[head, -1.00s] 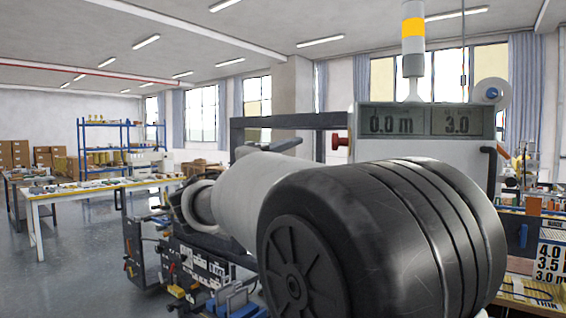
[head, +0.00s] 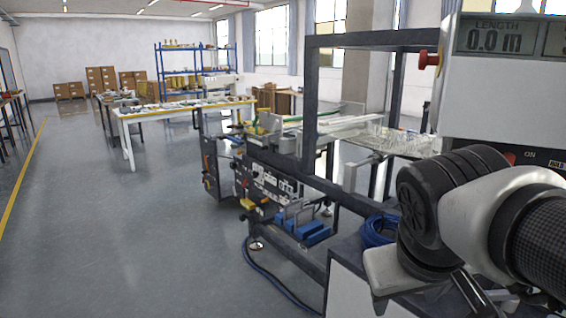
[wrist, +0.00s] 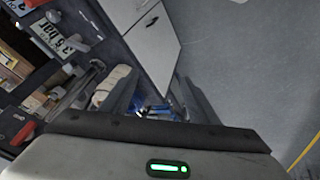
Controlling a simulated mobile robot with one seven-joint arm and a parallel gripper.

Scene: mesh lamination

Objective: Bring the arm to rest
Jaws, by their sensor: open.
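My gripper (wrist: 159,78) shows in the wrist view. Its two grey fingers stand apart at the middle, with nothing seen held between them. Its pale body with a green light fills the bottom of that view. In the head view my arm is folded at the lower right, with black ringed joints and a white link. The fingers cannot be made out clearly there.
The lamination machine (head: 310,120), a dark frame with rails, stands right of centre. Its display panel (head: 495,38) reads 0.0 m. A yellow-edged table (head: 128,117) and blue shelf (head: 160,75) stand behind. Grey floor (head: 120,240) is clear on the left.

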